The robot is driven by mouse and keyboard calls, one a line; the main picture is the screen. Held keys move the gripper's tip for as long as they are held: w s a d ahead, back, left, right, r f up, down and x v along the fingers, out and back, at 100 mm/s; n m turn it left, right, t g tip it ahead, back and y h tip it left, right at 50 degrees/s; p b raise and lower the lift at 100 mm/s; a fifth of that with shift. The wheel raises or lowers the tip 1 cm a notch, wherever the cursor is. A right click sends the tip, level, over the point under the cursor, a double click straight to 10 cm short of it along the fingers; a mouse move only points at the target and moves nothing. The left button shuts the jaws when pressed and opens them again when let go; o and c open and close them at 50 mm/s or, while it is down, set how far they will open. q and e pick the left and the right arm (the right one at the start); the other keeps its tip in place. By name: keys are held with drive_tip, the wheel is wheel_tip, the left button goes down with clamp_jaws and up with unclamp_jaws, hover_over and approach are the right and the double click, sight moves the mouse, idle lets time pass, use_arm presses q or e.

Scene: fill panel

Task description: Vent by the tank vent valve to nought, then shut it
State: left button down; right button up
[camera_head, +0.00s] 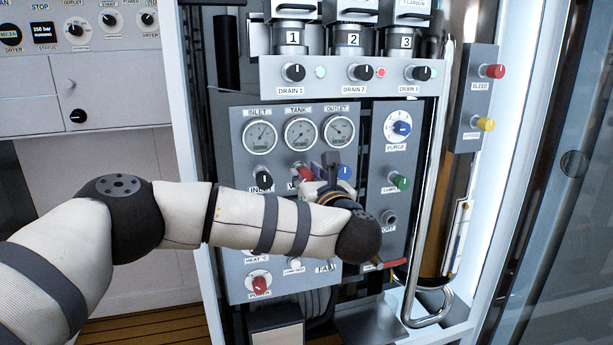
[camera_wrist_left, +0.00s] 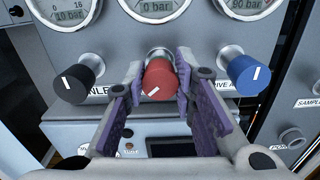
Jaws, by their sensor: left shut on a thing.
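The red vent valve knob (camera_wrist_left: 160,78) sits under the middle gauge in the left wrist view, its white mark slanted. In the head view the knob (camera_head: 305,173) is partly covered by my gripper. My left gripper (camera_wrist_left: 158,82) has its purple-padded fingers on both sides of the knob and is shut on it. It also shows in the head view (camera_head: 318,182). The tank gauge (camera_head: 301,132) is above the knob; its needle is too small to read exactly. Its lower edge shows in the wrist view (camera_wrist_left: 155,8). The knob's label is mostly hidden. My right gripper is out of view.
A black inlet knob (camera_wrist_left: 78,84) is left of the red knob, and a blue knob (camera_wrist_left: 247,75) is right of it. Inlet (camera_head: 260,136) and outlet (camera_head: 338,132) gauges flank the tank gauge. A green knob (camera_head: 400,181) and a purge dial (camera_head: 399,127) are further right.

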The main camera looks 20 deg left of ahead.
use_arm(q)
drive_tip(key=m, duration=0.1)
drive_tip(key=m+p, duration=0.1)
drive_tip(key=m, duration=0.1)
drive_tip(key=shift+r, duration=0.25)
drive_tip(key=m+p, duration=0.1)
drive_tip(key=m, duration=0.2)
drive_tip(key=shift+d+m, duration=0.1)
drive_tip(key=shift+m, duration=0.2)
drive_tip(key=m+p, duration=0.1)
drive_tip(key=m, duration=0.2)
drive_tip(key=shift+f+m, duration=0.15)
drive_tip(key=shift+m, duration=0.25)
drive_tip(key=m+p, duration=0.1)
drive_tip(key=m, duration=0.2)
drive_tip(key=shift+f, duration=0.1)
drive_tip(key=m, duration=0.6)
drive_tip(key=shift+w+f+m+p, duration=0.1)
drive_tip(key=shift+f+m+p, duration=0.05)
drive_tip(key=shift+m+p, duration=0.25)
drive_tip(key=m, duration=0.5)
drive_tip(key=shift+f+m, duration=0.1)
drive_tip(key=shift+m, duration=0.3)
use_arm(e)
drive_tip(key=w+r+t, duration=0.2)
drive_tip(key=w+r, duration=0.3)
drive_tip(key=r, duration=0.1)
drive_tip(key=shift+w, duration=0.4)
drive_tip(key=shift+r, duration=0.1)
